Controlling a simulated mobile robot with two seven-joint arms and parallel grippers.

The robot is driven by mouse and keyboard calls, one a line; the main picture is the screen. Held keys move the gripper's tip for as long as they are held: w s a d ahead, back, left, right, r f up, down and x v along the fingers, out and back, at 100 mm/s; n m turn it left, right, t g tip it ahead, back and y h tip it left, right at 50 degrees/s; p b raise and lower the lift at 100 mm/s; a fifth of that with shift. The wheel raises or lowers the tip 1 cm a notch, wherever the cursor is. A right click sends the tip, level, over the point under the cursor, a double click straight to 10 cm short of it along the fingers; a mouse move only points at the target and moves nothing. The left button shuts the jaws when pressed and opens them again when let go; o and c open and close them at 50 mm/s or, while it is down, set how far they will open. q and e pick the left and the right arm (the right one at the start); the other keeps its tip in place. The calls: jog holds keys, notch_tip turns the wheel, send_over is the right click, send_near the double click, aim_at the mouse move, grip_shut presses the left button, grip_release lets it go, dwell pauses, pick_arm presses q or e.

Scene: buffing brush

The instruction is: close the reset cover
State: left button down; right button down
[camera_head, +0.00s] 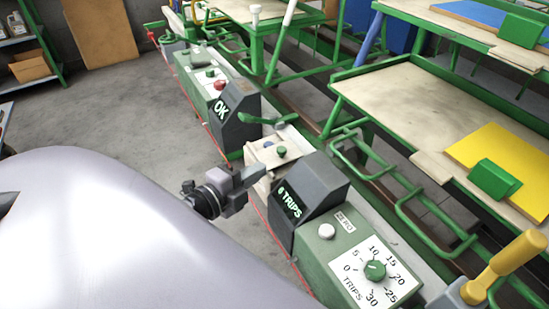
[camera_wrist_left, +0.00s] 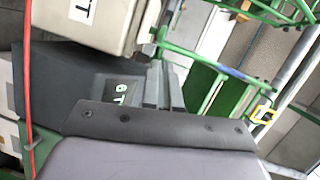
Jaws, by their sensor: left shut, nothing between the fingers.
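A pale beige box (camera_head: 262,153) with a green knob (camera_head: 281,151) stands on the green rail between the two dark displays. I cannot clearly tell the reset cover's edges or how far open it is. In the left wrist view a beige box (camera_wrist_left: 112,36) shows at the top with a label cut off, ending in "T". My left gripper (camera_head: 258,178) is shut and empty, at the near side of the beige box, just left of the "6 TRIPS" display (camera_head: 308,190). Its fingers (camera_wrist_left: 165,88) lie in front of that display in the left wrist view. My right gripper is out of view.
An "OK" display (camera_head: 236,115) stands farther back on the rail. A green control box (camera_head: 335,262) with a white button and TRIPS dial is at the front right. Green-framed tables (camera_head: 425,100) lie to the right. The grey floor at left is open.

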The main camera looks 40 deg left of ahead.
aim_at(263, 154)
pick_arm(q)
jog(key=shift+w+d+f+p, duration=0.1)
jog(key=shift+w+f+p, duration=0.05)
jog(key=shift+w, duration=0.9)
jog(key=shift+w+d+f+p, duration=0.1)
jog(key=shift+w+f, duration=0.05)
jog(key=shift+w, duration=0.9)
jog(key=shift+w+d+f+p, duration=0.1)
jog(key=shift+w+f+p, duration=0.05)
jog(key=shift+w, duration=0.9)
jog(key=a, duration=0.1)
jog(key=w+a, duration=0.1)
jog(key=a, duration=0.1)
jog(key=w+a+b, duration=0.1)
jog(key=a, duration=0.1)
jog(key=shift+a+f, duration=0.1)
jog(key=shift+a, duration=0.05)
jog(key=shift+w+a, duration=0.15)
jog(key=shift+a, duration=0.1)
jog(key=shift+a+r, duration=0.1)
jog(key=shift+r, duration=0.1)
